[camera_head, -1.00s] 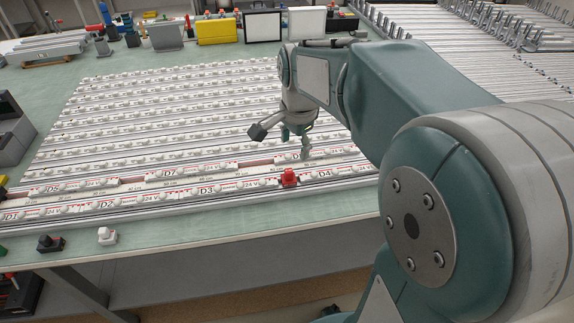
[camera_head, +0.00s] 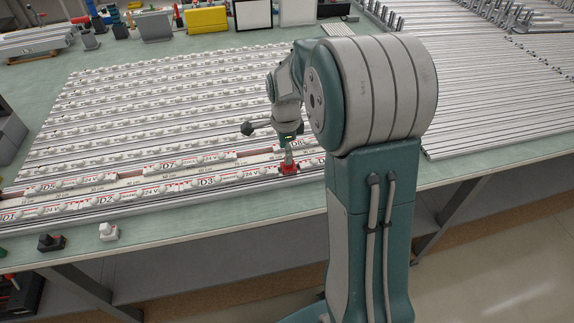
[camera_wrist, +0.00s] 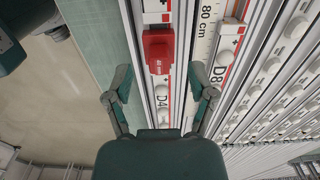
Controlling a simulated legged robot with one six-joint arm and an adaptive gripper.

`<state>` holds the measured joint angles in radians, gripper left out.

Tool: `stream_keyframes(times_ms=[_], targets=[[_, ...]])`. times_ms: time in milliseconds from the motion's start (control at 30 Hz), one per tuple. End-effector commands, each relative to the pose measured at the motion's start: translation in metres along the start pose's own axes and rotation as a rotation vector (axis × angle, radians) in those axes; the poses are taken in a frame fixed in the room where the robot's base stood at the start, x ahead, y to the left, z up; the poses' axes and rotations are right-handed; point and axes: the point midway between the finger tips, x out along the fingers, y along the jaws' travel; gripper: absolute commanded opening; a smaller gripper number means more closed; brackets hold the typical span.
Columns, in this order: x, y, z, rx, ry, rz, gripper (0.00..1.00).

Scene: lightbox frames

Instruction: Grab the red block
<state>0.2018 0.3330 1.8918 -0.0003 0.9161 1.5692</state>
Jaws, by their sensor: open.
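The red block (camera_head: 289,169) sits on the front row of white labelled strips on the green table. In the wrist view the red block (camera_wrist: 159,51) lies ahead of and between the fingers, beside the "D4" label. My gripper (camera_wrist: 160,80) is open, with one finger on each side of the strip and nothing held. In the head view my gripper (camera_head: 288,160) points down right at the block, and its fingers partly hide the block's top. I cannot tell whether they touch it.
Rows of strips with white round knobs (camera_head: 150,110) cover the table. A black block (camera_head: 50,243) and a white block (camera_head: 108,232) lie near the front edge. Metal rails (camera_head: 480,100) fill the right. Yellow, black and white boxes stand at the back.

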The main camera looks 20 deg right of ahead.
Motion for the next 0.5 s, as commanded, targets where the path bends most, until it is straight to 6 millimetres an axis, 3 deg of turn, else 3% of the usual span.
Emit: stream_keyframes(times_ms=[200, 467, 500], targets=[[0.031, 0.001, -0.004, 0.000, -0.001, 0.003, 0.71], [0.035, 0.002, -0.004, 0.000, 0.000, 0.001, 0.71], [0.035, 0.002, -0.004, 0.000, 0.000, 0.001, 0.62]])
